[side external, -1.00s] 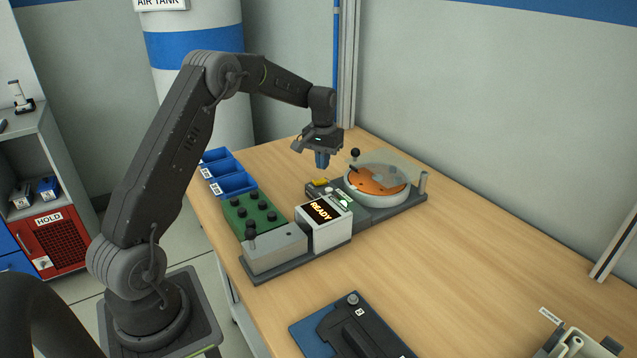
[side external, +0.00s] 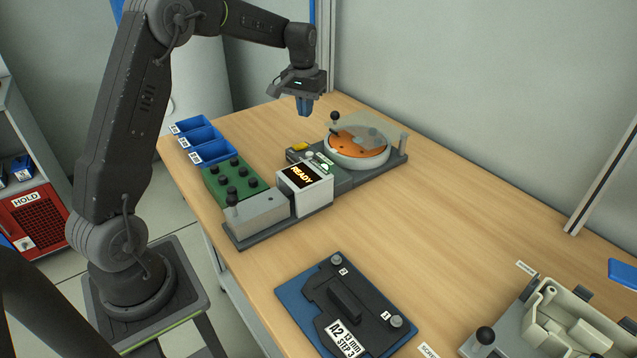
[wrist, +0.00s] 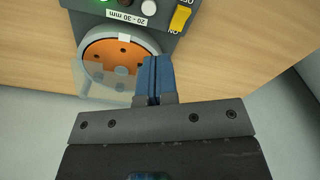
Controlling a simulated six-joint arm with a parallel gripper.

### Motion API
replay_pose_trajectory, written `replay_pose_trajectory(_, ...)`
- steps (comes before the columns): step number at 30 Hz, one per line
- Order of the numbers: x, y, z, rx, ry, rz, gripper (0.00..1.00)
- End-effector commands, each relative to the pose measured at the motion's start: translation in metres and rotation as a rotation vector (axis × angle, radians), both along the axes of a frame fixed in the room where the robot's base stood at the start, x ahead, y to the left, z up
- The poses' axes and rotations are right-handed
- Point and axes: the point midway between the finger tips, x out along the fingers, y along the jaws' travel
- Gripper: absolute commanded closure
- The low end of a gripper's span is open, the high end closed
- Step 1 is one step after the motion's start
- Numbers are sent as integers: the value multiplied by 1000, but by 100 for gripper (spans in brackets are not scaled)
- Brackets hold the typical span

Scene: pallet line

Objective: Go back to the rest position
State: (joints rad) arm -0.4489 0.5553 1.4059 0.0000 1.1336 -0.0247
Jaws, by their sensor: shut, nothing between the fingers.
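My gripper (side external: 304,106) hangs above the table, just behind and left of the round station with the orange disc (side external: 352,146). Its blue fingers point down, are shut together and hold nothing. In the wrist view the shut fingers (wrist: 153,80) appear in front of the orange disc (wrist: 112,62) and the grey machine housing (wrist: 130,15). The gripper is apart from the table and the machine.
The machine's display (side external: 305,178) reads READY. A green block with black knobs (side external: 232,183) and blue bins (side external: 200,140) stand at the left. A dark fixture plate (side external: 355,305) lies in front, and a beige fixture (side external: 560,318) at front right. Table between them is clear.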

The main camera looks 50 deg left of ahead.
Motion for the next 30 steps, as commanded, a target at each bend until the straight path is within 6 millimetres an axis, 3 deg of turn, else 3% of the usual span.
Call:
replay_pose_trajectory(1, -8, -19, 20, 12, -27, -28, 100)
replay_pose_trajectory(6, -48, -78, 68, 44, -105, -118, 100)
replay_pose_trajectory(12, -110, -139, 102, 74, -202, -225, 100)
replay_pose_trajectory(18, -182, -186, 111, 94, -301, -329, 100)
replay_pose_trajectory(24, -243, -214, 98, 104, -389, -418, 100)
replay_pose_trajectory(30, -271, -224, 85, 106, -433, -462, 100)
